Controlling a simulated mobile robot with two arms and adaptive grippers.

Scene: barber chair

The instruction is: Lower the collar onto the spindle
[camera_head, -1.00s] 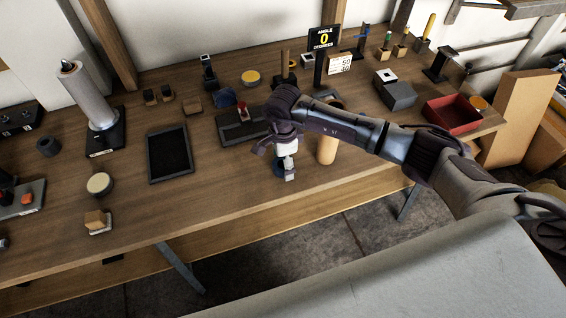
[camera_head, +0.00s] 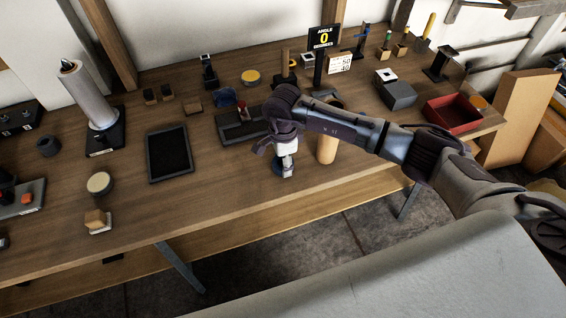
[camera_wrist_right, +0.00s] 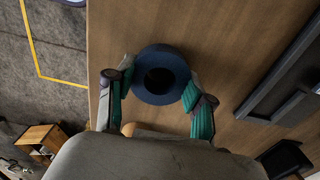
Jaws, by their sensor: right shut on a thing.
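My right gripper (camera_head: 284,166) points down over the front of the bench. In the right wrist view its two green-padded fingers (camera_wrist_right: 158,100) are shut on a dark blue ring, the collar (camera_wrist_right: 160,98). The collar's hole looks dark. In the head view the collar (camera_head: 278,169) shows only partly below the fingers. I cannot tell its height above the wood. An upright wooden rod (camera_head: 285,62) on a dark base at the back of the bench may be the spindle. It stands apart from the collar. My left gripper is out of view.
A tan cylinder (camera_head: 326,149) stands close to the right of my gripper. A black tray (camera_head: 169,154) lies to the left, and a dark tray (camera_head: 240,131) lies behind. An angle display (camera_head: 324,38) stands at the back.

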